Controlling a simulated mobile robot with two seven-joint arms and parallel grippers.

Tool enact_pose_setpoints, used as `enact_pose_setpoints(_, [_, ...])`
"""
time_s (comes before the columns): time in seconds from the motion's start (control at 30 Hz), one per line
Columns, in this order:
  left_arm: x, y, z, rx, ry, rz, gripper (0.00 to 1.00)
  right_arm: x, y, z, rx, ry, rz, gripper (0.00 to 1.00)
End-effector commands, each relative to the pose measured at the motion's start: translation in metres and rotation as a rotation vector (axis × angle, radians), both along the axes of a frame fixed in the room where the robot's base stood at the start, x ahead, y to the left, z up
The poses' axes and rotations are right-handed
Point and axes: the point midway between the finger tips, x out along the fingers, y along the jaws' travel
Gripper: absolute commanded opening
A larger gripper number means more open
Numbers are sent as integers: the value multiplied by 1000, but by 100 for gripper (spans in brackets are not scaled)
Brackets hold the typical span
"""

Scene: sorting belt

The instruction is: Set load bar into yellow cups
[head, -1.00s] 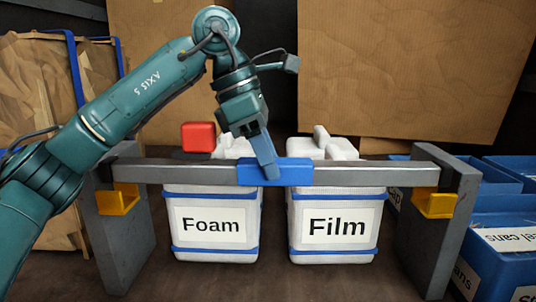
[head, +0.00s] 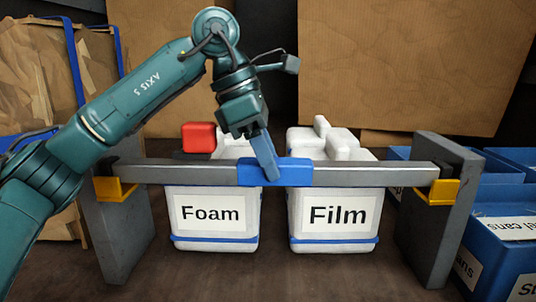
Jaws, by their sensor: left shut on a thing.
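The load bar (head: 355,173) is a long grey bar, about level, with a blue sleeve (head: 297,172) at its middle. My left gripper (head: 268,172) is shut on the blue sleeve from above. The left yellow cup (head: 115,190) and right yellow cup (head: 437,193) are on the inner sides of two grey uprights. The bar's ends are at the cups, with their lower edges about at the cup openings. I cannot tell whether they rest on the cup floors. My right gripper is not in view.
The grey left upright (head: 122,235) and right upright (head: 440,225) flank the bar. Behind it stand white bins labelled Foam (head: 210,214) and Film (head: 338,215). A red block (head: 197,137) is behind the Foam bin. Blue bins (head: 500,245) stand at right.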

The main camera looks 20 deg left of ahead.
Motion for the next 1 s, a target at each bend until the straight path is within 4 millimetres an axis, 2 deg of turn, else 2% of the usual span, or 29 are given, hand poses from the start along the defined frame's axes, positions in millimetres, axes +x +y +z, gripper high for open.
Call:
enact_pose_setpoints(0.57, [0, 0, -12, -6, -5, 0, 0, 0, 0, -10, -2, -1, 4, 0])
enact_pose_setpoints(0.6, [0, 0, -11, -6, -6, 1, 37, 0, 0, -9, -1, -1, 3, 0])
enact_pose_setpoints(0.87, [0, 0, -13, -3, -2, 0, 58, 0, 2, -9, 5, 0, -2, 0])
enact_pose_setpoints(1.0, [0, 0, -14, -2, -1, 0, 60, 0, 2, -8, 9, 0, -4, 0])
